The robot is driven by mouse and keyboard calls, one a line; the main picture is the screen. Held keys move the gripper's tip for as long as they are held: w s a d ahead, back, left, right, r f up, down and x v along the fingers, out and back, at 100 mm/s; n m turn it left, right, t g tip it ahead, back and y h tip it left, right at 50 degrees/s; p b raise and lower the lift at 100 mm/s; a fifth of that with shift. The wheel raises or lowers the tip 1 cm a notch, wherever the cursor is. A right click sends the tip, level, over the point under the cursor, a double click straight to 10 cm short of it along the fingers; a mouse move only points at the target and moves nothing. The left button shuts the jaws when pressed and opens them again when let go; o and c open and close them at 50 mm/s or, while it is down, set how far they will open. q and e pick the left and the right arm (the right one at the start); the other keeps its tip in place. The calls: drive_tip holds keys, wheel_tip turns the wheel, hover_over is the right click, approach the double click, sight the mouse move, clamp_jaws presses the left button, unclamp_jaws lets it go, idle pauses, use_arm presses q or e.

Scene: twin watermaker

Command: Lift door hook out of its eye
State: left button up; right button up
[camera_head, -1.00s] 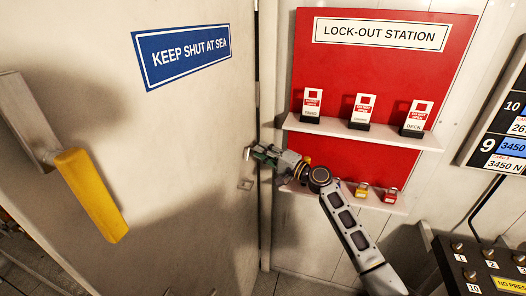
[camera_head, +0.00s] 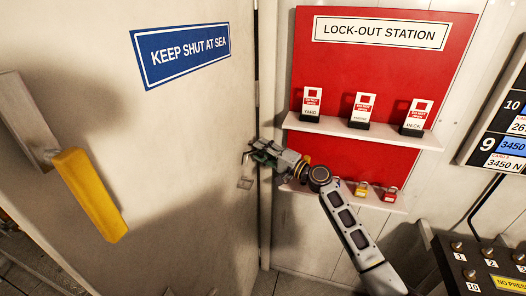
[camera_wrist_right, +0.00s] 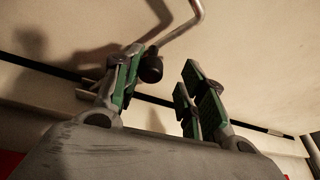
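The door hook (camera_wrist_right: 183,28) shows in the right wrist view as a bent metal rod at the top, with a dark round knob (camera_wrist_right: 151,69) near it. My right gripper (camera_wrist_right: 163,62) has its green-padded fingers apart. The knob lies between them, close to the left finger; whether they touch I cannot tell. In the head view my right gripper (camera_head: 262,154) is at the door's right edge, just above a small metal fitting (camera_head: 245,183) on the door (camera_head: 170,160). The gripper hides part of the hook there, and I cannot make out the eye. My left gripper is out of view.
A yellow door handle (camera_head: 90,195) stands out at the left. The red lock-out board (camera_head: 380,85) has an upper shelf (camera_head: 375,138) with tags and a lower shelf (camera_head: 345,197) with padlocks, close to my right arm. A control panel (camera_head: 485,265) is at lower right.

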drive_tip(key=v, duration=1.2)
idle(0.3)
